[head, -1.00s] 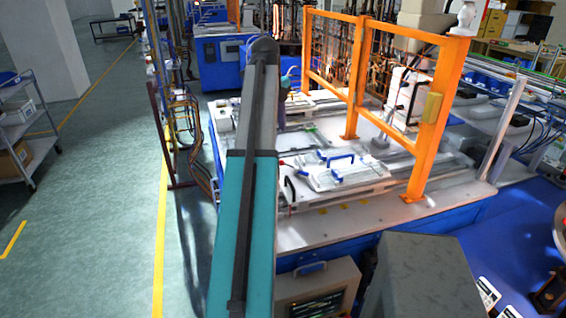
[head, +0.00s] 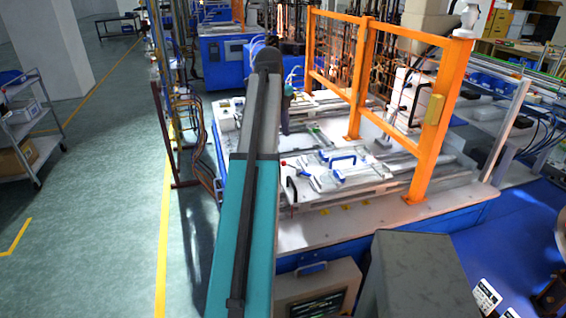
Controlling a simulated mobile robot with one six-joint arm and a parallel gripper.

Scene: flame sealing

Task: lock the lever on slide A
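A white slide plate (head: 365,175) with a blue handle (head: 343,158) lies on the near part of the white machine bed. A red-tipped part (head: 284,163) and a black curved handle (head: 291,189) are at its left edge. Another white plate (head: 312,104) lies farther back, with a small green part (head: 316,131) in front of it. I cannot tell which is slide A or which part is its lever. My arm reaches forward over the bed's left side. Its dark wrist end (head: 286,112) is over the far plate's left end; the fingers cannot be made out.
An orange guard frame (head: 424,130) stands along the bed's right side. A grey box (head: 415,275) and a screen unit (head: 318,290) are in front. A dark post (head: 168,135) with cables stands left of the bed. The green floor (head: 105,200) at left is open.

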